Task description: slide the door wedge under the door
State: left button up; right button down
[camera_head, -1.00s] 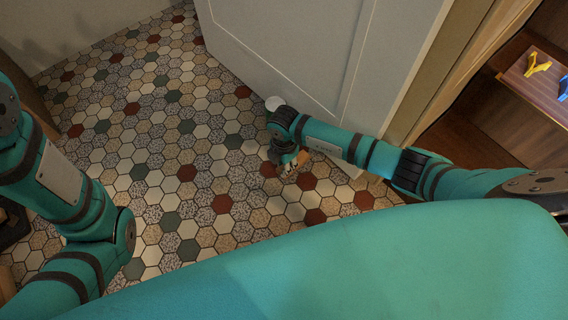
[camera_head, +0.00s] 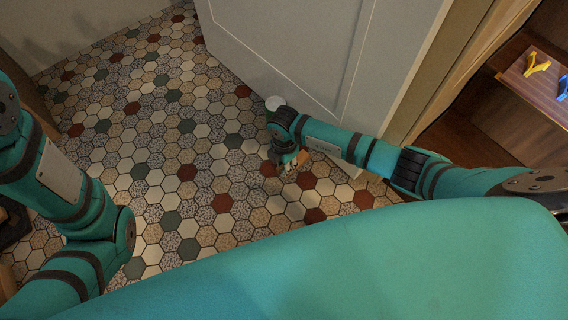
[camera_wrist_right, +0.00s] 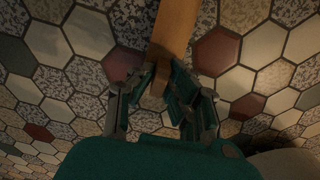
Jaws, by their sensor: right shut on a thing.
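The door wedge (camera_wrist_right: 174,27) is a light wooden piece, seen in the right wrist view running up from between my right gripper's fingers to the top edge. My right gripper (camera_wrist_right: 160,92) is shut on its near end, low over the tiled floor. In the head view my right gripper (camera_head: 287,163) is beside the lower edge of the door (camera_head: 310,50), with a small bit of the wedge (camera_head: 304,157) showing. The door is pale grey and stands at the upper middle. I cannot tell whether the wedge touches it.
The floor (camera_head: 170,150) of hexagonal tiles is clear left of the door. At the right, a wooden shelf (camera_head: 540,115) holds a yellow item (camera_head: 538,63) and a blue item (camera_head: 564,88). A dark object (camera_head: 12,222) lies at the left edge.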

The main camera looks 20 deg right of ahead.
jog(key=shift+w+d, duration=0.1)
jog(key=shift+d, duration=0.05)
jog(key=shift+w+d, duration=0.3)
jog(key=shift+d, duration=0.45)
jog(key=shift+w+d, duration=0.3)
jog(key=shift+d, duration=0.4)
jog(key=shift+w+d, duration=0.3)
jog(key=shift+d, duration=0.45)
jog(key=c, duration=0.7)
grip_release()
jog(key=shift+o, duration=0.2)
